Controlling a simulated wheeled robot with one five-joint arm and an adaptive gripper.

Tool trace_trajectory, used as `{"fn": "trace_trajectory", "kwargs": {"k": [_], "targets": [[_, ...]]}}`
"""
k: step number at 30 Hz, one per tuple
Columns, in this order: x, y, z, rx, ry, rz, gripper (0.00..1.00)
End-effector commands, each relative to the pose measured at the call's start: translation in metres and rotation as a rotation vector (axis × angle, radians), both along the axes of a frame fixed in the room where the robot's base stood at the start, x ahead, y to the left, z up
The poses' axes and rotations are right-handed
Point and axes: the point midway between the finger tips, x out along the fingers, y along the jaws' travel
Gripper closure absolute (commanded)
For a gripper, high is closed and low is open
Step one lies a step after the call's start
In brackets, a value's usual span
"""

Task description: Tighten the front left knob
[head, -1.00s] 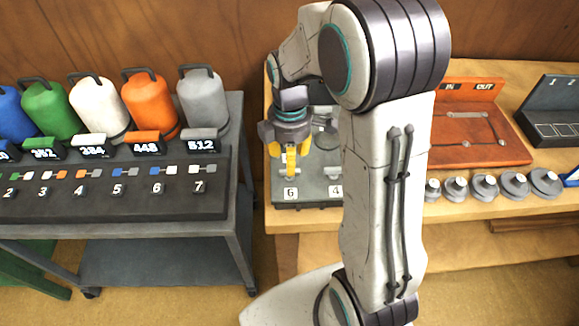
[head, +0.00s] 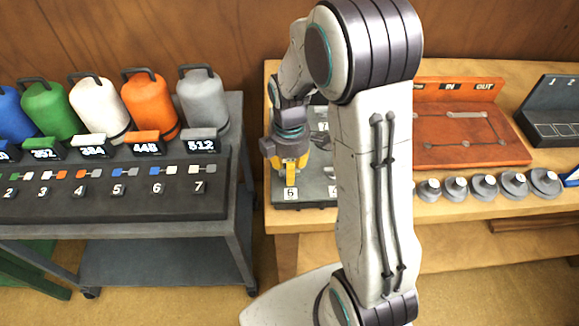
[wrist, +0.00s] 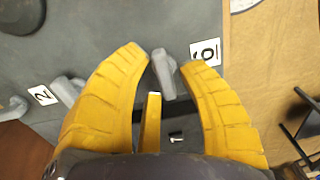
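The front left knob is a grey bar-shaped knob (wrist: 165,75) beside the number 6 label (wrist: 205,51) in the wrist view. My gripper (wrist: 168,60) is open, its yellow fingers on either side of this knob with the tips apart. I cannot tell whether either finger touches it. In the head view my gripper (head: 290,182) is over the front left of the dark grey board (head: 312,203), just behind the number 6 label (head: 290,194), and hides the knob. Another grey knob (wrist: 67,90) lies near the number 2 label (wrist: 42,95) in the wrist view.
My arm covers the board's right part in the head view. To the right are an orange-red panel (head: 470,150) and several grey round weights (head: 484,186) on the wooden bench (head: 450,215). A dark cart (head: 235,180) with coloured canisters stands to the left.

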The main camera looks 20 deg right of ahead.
Motion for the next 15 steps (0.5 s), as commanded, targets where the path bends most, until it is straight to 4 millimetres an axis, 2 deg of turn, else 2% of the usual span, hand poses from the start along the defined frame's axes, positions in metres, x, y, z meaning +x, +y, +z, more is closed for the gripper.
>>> {"fn": "trace_trajectory", "kwargs": {"k": [2,11,15], "targets": [[0.0001,0.0,0.0002,0.0,0.0,0.0,0.73],[0.0001,0.0,0.0003,0.0,0.0,0.0,1.0],[0.0,0.0,0.0002,0.0,0.0,0.0,1.0]]}}
